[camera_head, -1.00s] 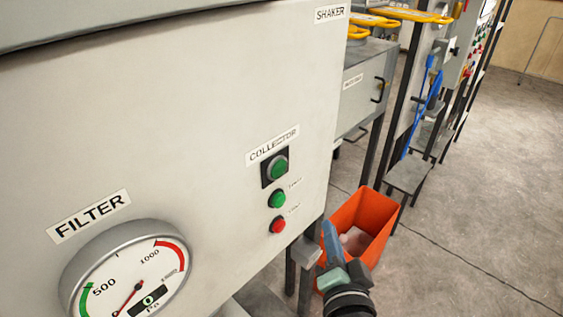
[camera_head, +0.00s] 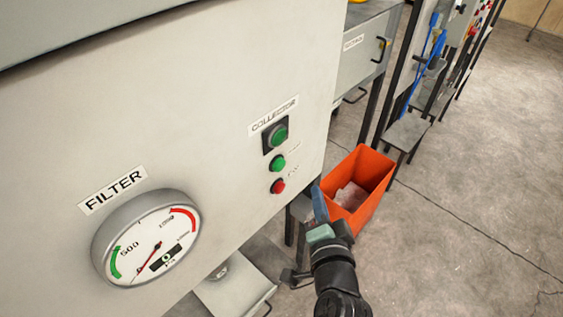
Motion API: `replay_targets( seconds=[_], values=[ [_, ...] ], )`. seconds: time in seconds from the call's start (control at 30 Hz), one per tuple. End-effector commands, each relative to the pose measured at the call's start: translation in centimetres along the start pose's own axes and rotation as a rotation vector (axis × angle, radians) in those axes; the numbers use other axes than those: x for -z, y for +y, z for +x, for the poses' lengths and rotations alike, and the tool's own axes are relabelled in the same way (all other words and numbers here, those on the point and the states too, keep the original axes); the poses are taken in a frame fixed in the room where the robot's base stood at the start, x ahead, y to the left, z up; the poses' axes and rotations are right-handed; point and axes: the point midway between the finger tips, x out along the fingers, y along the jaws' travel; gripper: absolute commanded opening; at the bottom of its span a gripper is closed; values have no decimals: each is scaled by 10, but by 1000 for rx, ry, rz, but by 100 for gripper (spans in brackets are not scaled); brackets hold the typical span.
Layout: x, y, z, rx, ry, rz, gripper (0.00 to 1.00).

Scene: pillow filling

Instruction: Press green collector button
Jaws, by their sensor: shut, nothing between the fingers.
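The grey panel (camera_head: 225,150) carries a COLLECTOR label (camera_head: 274,116) with a column of controls below it. At the top is a large green button or lamp (camera_head: 279,134) in a dark square frame. Under it are a smaller green button (camera_head: 278,163) and a red button (camera_head: 277,186); their small labels are too blurred to read. My gripper (camera_head: 319,205) is below and to the right of the buttons, apart from them, with its fingers shut and empty and pointing upward. It appears in front of the orange bin.
An orange bin (camera_head: 376,185) with pale contents stands on the floor behind my gripper. A round FILTER gauge (camera_head: 146,238) sits at the panel's lower left. Grey cabinets and a blue hose (camera_head: 427,62) are behind. The floor at right is clear.

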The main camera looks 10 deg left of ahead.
Motion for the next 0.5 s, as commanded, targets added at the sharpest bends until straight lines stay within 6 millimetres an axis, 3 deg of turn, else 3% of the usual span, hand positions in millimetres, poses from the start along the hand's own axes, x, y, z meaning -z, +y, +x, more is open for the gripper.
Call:
replay_targets(
  seconds=[0.23, 0.5],
  values=[
    [-17, -23, 25, 3, -3, -2, 0],
    [-30, -33, 42, 1, -1, -1, 0]
  ],
)
